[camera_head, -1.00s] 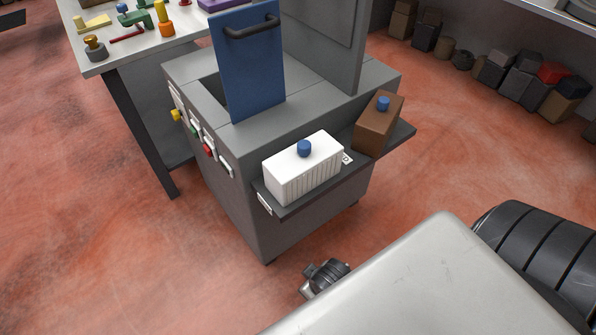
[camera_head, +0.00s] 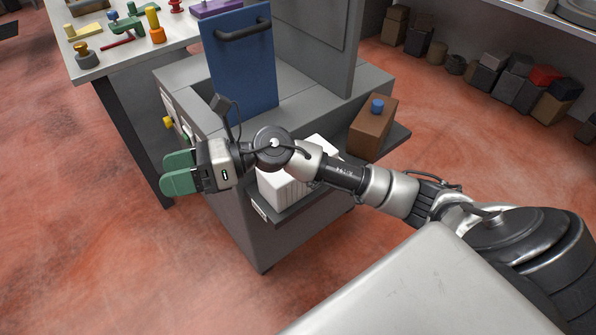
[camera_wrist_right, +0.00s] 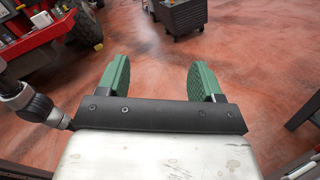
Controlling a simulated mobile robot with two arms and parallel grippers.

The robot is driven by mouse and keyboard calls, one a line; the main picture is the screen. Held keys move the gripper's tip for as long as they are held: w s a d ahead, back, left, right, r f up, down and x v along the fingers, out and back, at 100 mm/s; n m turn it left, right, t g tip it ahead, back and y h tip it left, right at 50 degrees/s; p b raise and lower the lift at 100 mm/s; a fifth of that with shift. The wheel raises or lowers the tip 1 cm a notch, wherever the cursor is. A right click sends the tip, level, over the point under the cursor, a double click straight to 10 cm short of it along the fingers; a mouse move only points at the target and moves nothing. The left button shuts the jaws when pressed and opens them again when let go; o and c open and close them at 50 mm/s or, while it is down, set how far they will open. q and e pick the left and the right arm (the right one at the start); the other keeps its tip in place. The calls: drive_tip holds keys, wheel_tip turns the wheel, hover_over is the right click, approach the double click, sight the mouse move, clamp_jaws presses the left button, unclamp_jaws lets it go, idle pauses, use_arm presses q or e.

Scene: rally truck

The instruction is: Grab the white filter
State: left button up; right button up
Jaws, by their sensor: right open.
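The white filter (camera_head: 282,192) is a white ribbed block on the low side shelf (camera_head: 300,205) of the grey cart. My right arm passes in front of it and hides its middle and its top with the blue knob. My right gripper (camera_head: 168,173) has green fingers and is to the left of the filter, in front of the cart's left side, apart from the filter. In the right wrist view the fingers (camera_wrist_right: 160,70) are spread with nothing between them but floor behind. My left gripper is not in view.
A brown block (camera_head: 372,132) with a blue knob stands at the right end of the shelf. A blue panel (camera_head: 240,70) with a black handle stands upright on the cart. A workbench (camera_head: 110,62) with coloured parts is at the upper left. Open red floor lies left.

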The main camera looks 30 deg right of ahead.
drive_tip(key=w+d+f+n+g+h, duration=0.1)
drive_tip(key=d+n+h, duration=0.1)
drive_tip(key=d+h, duration=0.3)
drive_tip(key=w+d+f+n+g+h, duration=0.1)
drive_tip(key=d+h, duration=0.5)
drive_tip(key=d, duration=0.6)
drive_tip(key=w+d+f+n+g+h, duration=0.2)
drive_tip(key=d+n+h, duration=0.3)
drive_tip(key=d, duration=0.4)
drive_tip(key=shift+w+d+h, duration=0.25)
drive_tip(key=shift+w+h, duration=0.3)
drive_tip(key=shift+h, duration=0.15)
drive_tip(key=shift+d+f, duration=0.3)
drive_tip(key=shift+d, duration=0.05)
wheel_tip(320, 180, down, 10)
drive_tip(key=shift+d+f+p, duration=0.1)
drive_tip(key=shift+p, duration=0.35)
drive_tip(key=shift+c, duration=0.3)
clamp_jaws()
